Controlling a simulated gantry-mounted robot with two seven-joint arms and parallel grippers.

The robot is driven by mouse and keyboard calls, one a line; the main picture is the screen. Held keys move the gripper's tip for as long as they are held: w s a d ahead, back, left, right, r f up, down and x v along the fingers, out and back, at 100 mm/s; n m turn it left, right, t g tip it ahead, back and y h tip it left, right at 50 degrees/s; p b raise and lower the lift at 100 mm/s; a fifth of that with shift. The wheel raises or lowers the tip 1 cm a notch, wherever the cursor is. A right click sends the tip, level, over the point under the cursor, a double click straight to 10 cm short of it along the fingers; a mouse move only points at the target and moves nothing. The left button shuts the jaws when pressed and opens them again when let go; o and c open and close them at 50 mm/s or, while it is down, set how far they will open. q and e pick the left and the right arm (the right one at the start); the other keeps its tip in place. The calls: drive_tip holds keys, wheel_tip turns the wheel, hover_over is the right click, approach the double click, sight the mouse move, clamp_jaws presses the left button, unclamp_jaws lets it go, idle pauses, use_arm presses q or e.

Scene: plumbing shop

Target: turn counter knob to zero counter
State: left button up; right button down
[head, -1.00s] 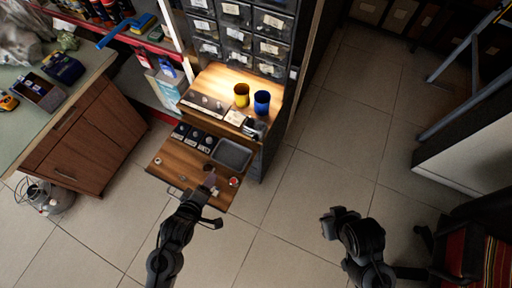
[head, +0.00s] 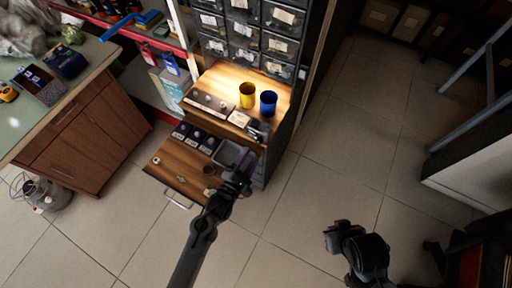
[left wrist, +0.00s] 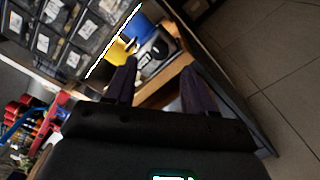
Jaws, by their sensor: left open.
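The counter (head: 258,130) is a small dark device with a pale front, standing at the right front edge of the lit wooden shelf. It also shows in the left wrist view (left wrist: 156,50), just beyond my fingertips, with a dark round part; I cannot make out the knob or digits clearly. My left gripper (head: 245,158) is in front of and below the counter, over the grey tray. In the left wrist view my left gripper (left wrist: 158,70) has its two dark fingers apart with nothing between them. My right gripper (head: 334,238) hangs over the floor, away from the shelf.
A yellow cup (head: 247,95) and a blue cup (head: 268,103) stand behind the counter. Drawers of small parts (head: 243,32) rise behind. A pulled-out wooden drawer (head: 178,165) and a grey tray (head: 228,153) lie below the shelf.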

sight(258, 143)
use_arm(q)
drive_tip(key=shift+b+x, duration=0.8)
drive_tip(key=shift+x, duration=2.1)
drive_tip(key=shift+c, duration=0.3)
clamp_jaws()
